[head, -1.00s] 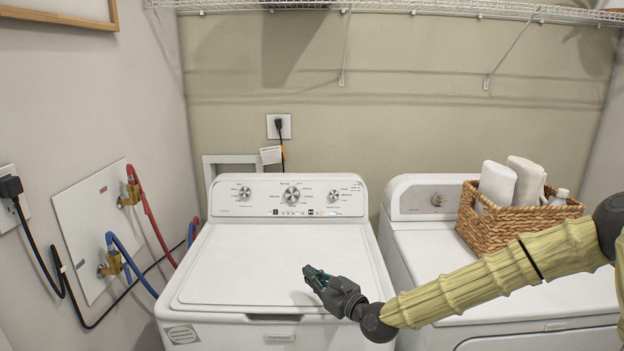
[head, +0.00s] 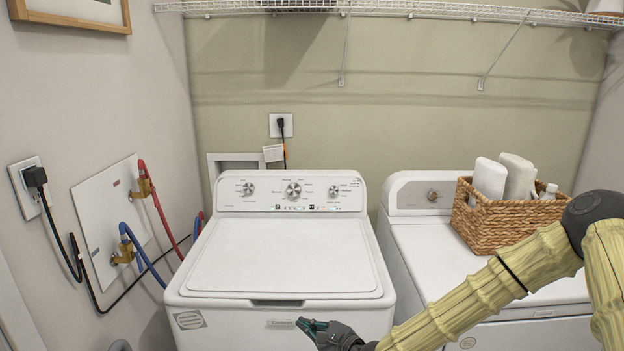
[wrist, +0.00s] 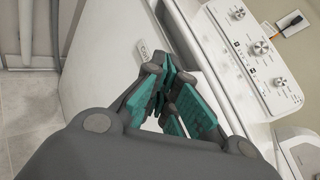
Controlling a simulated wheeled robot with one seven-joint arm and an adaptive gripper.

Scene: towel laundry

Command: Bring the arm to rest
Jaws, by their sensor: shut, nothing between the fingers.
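My gripper (head: 316,326) is low in the head view, in front of the washer's front face near its top edge. Its teal-padded fingers also show in the wrist view (wrist: 165,95), with their tips together and nothing between them. My arm reaches in from the right side of the head view. The white washer (head: 285,255) stands in the middle with its lid closed. It appears tilted in the wrist view, with its control panel (wrist: 255,55) at the upper right. I cannot tell the exact gap between the gripper and the washer.
A white dryer (head: 425,240) stands to the right, with a wicker basket (head: 490,232) of white rolled towels (head: 489,178) on top. Red and blue hoses (head: 150,262) run along the left wall. A wire shelf (head: 400,8) spans the back wall. Floor (wrist: 28,115) shows left in the wrist view.

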